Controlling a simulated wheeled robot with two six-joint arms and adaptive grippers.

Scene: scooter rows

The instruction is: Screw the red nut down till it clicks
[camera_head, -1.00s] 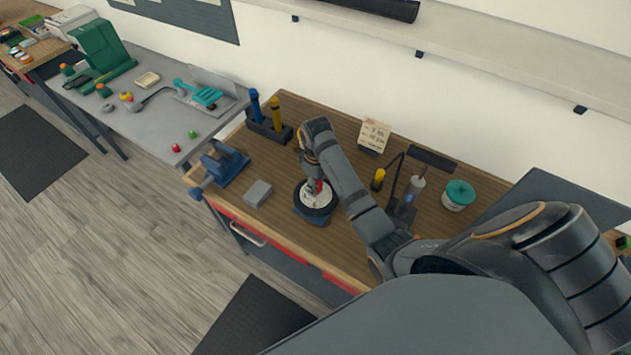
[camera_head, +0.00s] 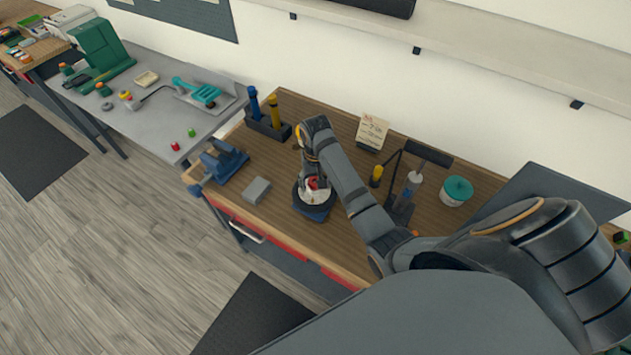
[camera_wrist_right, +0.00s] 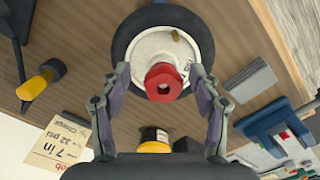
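The red nut (camera_wrist_right: 163,82) sits over the middle of the white hub (camera_wrist_right: 150,44) of a small wheel with a black tyre (camera_wrist_right: 199,30). In the head view the wheel's tyre (camera_head: 299,198) rests on a blue stand (camera_head: 317,214) on the wooden bench. My right gripper (camera_wrist_right: 161,74) is open, with one finger on each side of the nut and a gap visible on both sides. From above, my right gripper (camera_head: 313,178) hides part of the wheel and nut. How far down the nut sits cannot be told. My left gripper is not in view.
A grey block (camera_head: 256,190) and a blue vise (camera_head: 223,160) stand left of the wheel. A yellow-handled tool (camera_head: 376,175), a note card (camera_head: 372,131) and a teal-lidded tub (camera_head: 456,190) stand to the right. A tool holder (camera_head: 268,127) is behind.

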